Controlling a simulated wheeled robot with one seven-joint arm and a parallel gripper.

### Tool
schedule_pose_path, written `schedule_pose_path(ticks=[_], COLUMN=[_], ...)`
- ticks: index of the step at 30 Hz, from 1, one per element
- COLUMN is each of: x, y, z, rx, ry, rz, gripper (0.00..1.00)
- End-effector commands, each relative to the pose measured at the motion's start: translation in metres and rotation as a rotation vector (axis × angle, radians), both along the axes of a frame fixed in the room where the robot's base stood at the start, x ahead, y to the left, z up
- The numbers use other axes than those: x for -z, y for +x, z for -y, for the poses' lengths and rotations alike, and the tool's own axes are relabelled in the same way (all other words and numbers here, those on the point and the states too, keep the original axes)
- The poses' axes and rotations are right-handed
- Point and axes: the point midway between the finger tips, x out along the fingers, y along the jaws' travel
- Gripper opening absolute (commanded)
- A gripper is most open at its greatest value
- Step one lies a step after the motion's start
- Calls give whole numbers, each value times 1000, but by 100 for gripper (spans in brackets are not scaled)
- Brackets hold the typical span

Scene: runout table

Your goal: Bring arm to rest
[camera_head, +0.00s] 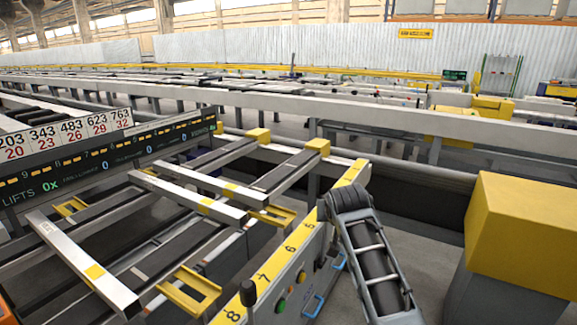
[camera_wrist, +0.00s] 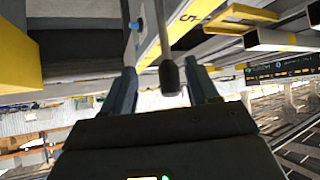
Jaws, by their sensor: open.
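My gripper (camera_wrist: 162,66) shows in the wrist view as two dark blue-grey fingers, spread apart. A black-knobbed lever (camera_wrist: 171,78) appears between the fingers in that view. I see no finger closed on it, and I cannot tell whether it touches them. In the head view a black-knobbed lever (camera_head: 248,293) stands upright on the table's control side. My arm (camera_head: 375,265) is at the lower middle right of the head view. Its gripper cannot be made out clearly there.
Square steel tubes (camera_head: 82,262) lie across the runout table on the left. A yellow numbered scale (camera_head: 268,268) runs along its near edge, above a control panel with buttons and blue handles. A big yellow block (camera_head: 525,225) stands right of my arm. Grey floor (camera_head: 425,235) shows between.

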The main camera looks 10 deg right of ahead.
Motion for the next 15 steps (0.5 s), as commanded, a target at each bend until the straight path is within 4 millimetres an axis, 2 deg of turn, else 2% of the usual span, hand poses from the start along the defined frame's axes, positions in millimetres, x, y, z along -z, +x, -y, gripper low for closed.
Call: schedule_pose_path(ticks=[1,6,11,15], x=[24,82,124,152], y=[-16,-71,-129,-184], z=[3,11,19,24], rx=[-6,-35,-59,-80], ry=[-3,-13,-20,-26], rz=[1,37,74,106], gripper=[59,59,59,59])
